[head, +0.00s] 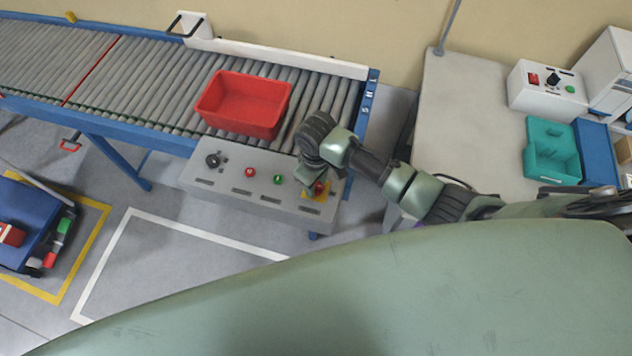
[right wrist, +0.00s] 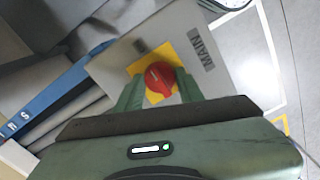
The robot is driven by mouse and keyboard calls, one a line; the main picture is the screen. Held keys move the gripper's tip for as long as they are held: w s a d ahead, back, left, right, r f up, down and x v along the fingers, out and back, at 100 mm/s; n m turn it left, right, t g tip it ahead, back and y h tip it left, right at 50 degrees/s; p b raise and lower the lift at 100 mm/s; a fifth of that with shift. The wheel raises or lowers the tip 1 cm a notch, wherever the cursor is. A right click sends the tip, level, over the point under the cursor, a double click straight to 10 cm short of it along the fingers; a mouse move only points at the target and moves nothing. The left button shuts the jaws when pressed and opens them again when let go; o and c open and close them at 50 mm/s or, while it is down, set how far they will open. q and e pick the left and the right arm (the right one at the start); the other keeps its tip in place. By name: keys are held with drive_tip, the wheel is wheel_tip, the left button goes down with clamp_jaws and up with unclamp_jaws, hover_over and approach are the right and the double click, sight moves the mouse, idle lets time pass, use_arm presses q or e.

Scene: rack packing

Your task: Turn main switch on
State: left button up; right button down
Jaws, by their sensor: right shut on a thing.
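The main switch is a red rotary knob on a yellow plate at the right end of the grey control panel (head: 230,192) in the head view. In the right wrist view the red knob (right wrist: 160,78) sits on the yellow plate (right wrist: 137,67), beside a label reading MAIN (right wrist: 201,48). My right gripper (head: 314,184) reaches down over the switch. In the right wrist view its two green fingers (right wrist: 158,88) are on either side of the knob and shut on it. In the head view the gripper partly hides the switch. My left gripper is not in view.
The panel also has a black knob (head: 212,160), a red button (head: 249,172) and a green button (head: 278,179). A red bin (head: 245,103) stands on the roller conveyor (head: 150,85) behind. A table (head: 470,130) with a teal tray (head: 553,160) is at right.

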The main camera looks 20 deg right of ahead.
sight(316, 185)
drive_tip(key=shift+w, duration=0.1)
idle(0.3)
drive_tip(key=c, duration=0.9)
unclamp_jaws()
drive_tip(key=shift+r, duration=0.15)
wheel_tip(316, 185, up, 6)
drive_tip(key=shift+r+b, duration=0.1)
drive_tip(key=shift+b, duration=0.65)
drive_tip(key=shift+r, duration=0.7)
